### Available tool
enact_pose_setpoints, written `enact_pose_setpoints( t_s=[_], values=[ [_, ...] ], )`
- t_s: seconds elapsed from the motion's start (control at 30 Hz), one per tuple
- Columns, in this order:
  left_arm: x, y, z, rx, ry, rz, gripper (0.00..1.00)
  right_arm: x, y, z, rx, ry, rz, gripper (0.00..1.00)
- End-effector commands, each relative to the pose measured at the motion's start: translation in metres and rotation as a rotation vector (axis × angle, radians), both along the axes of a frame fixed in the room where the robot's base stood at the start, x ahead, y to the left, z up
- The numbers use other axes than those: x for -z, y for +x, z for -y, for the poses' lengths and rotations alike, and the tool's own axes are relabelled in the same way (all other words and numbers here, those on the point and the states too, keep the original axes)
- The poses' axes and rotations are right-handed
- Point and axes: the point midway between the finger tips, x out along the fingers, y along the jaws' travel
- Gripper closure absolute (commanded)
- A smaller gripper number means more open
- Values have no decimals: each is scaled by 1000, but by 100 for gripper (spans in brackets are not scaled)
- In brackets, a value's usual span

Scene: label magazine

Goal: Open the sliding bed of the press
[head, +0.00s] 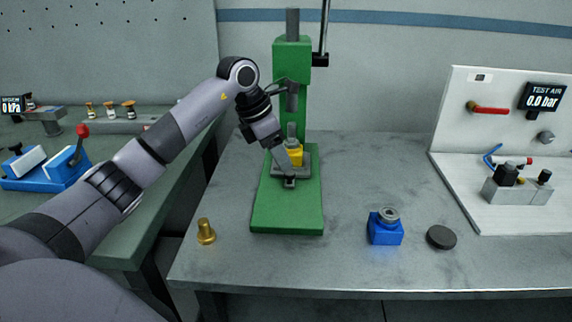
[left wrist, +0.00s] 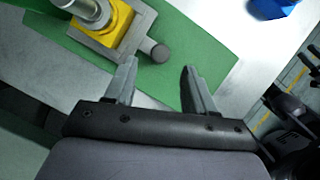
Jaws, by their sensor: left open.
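The green press (head: 290,215) stands on the grey table, with its ram (head: 292,97) above the bed. The sliding bed (head: 305,172) is a grey plate carrying a yellow block (head: 296,155) with a grey metal cylinder upright in it. In the left wrist view the bed (left wrist: 105,48) has a short rod ending in a round dark knob (left wrist: 158,51). My left gripper (left wrist: 159,72) is open, its fingertips on either side of the knob's near side, apart from it. In the head view the gripper (head: 289,172) partly hides the bed's front. My right gripper is not in view.
A brass piece (head: 205,232) stands left of the press. A blue block with a metal ring (head: 385,227) and a dark disc (head: 441,237) lie to the right. A white test panel (head: 500,120) stands at far right. The table between press and blue block is clear.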

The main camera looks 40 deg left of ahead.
Motion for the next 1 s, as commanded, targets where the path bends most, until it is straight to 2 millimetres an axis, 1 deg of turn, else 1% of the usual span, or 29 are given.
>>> enact_pose_setpoints(
  t_s=[0.03,0.1,0.2,0.3,0.4,0.63,0.67,0.7,0.77,0.8,1.0],
  values=[
    [9,2,3,2,-3,-4,45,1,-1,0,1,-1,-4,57],
    [19,6,5,2,-2,-3,45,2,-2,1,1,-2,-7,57],
    [31,10,8,2,-3,-2,45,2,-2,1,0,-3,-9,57],
    [38,13,10,1,-3,-1,45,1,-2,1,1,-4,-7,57],
    [42,14,11,2,-2,0,45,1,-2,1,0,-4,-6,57],
    [42,14,11,1,-1,0,45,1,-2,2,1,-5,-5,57],
    [42,14,11,1,-1,0,55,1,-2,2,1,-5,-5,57],
    [42,14,11,1,-1,0,68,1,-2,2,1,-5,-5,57],
    [42,14,11,1,-1,0,88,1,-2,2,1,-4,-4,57],
    [42,14,11,1,-1,0,100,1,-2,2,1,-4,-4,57],
    [42,13,11,1,-1,0,100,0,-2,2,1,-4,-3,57]
  ],
)
